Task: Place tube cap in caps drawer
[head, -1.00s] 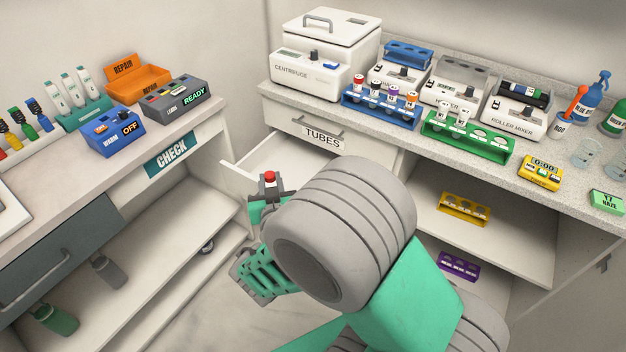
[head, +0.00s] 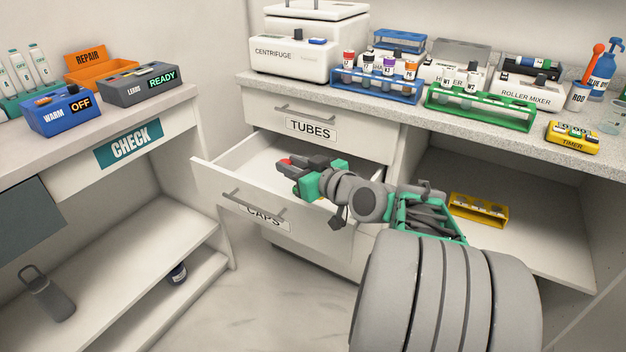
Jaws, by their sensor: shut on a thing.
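The caps drawer (head: 226,183) is pulled open under the tubes drawer (head: 350,132), its CAPS label partly hidden by its handle. My gripper (head: 288,164) is over the open drawer, near its inside, and is shut on the red tube cap (head: 285,161). Only a little of the cap shows at the fingertips. Whether the cap is below the drawer's rim, or touches anything, I cannot tell. My gripper and arm hide the right part of the drawer.
The counter above holds the centrifuge (head: 292,56), a blue tube rack (head: 375,87) with capped tubes and a green rack (head: 480,109). A yellow rack (head: 478,211) sits on the open shelf at right. The CHECK desk (head: 75,130) stands at left.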

